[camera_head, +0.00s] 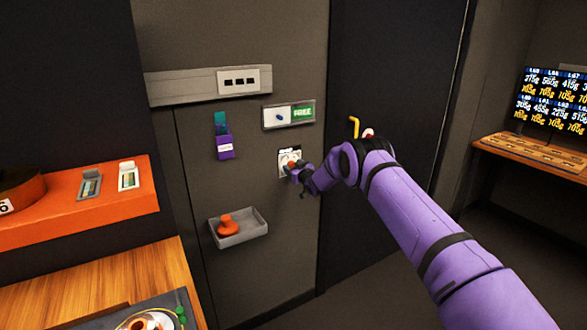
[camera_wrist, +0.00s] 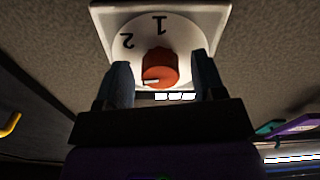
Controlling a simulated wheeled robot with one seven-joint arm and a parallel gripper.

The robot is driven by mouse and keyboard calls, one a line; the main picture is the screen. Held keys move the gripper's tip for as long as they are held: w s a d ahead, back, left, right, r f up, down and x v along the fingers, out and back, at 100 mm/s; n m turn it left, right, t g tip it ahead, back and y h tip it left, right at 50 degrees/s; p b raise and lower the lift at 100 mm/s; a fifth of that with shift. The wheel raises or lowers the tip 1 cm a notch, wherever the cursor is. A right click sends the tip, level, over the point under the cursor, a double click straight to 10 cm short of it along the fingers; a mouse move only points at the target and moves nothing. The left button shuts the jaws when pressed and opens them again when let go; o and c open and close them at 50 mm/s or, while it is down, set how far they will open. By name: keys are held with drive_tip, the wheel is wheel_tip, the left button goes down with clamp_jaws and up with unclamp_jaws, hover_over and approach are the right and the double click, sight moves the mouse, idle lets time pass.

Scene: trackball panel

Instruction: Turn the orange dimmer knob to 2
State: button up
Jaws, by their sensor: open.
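The orange dimmer knob (camera_wrist: 160,66) sits on a round white dial in a pale square plate (camera_wrist: 101,17). In the wrist view, upside down, the dial shows a 1 above the knob and a 2 to its upper left. A white mark on the knob is at its lower left, near the gripper body. My gripper (camera_wrist: 163,76) is open, with one finger on each side of the knob; I cannot tell whether they touch it. The lower dial is hidden. In the head view my gripper (camera_head: 297,172) is at the plate (camera_head: 284,158) on the wall.
A grey tray (camera_head: 250,238) with an orange knob-like object (camera_head: 227,224) is below left. A green-lit panel (camera_head: 302,112) is above, and a purple holder (camera_head: 225,148) is to the left. A yellow handle (camera_head: 354,126) is at the right. An orange shelf (camera_head: 115,214) is far left.

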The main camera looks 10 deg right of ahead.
drive_tip(key=shift+c, duration=0.4)
drive_tip(key=c, duration=0.8)
drive_tip(key=shift+c, duration=0.2)
drive_tip(key=shift+m, duration=4.9)
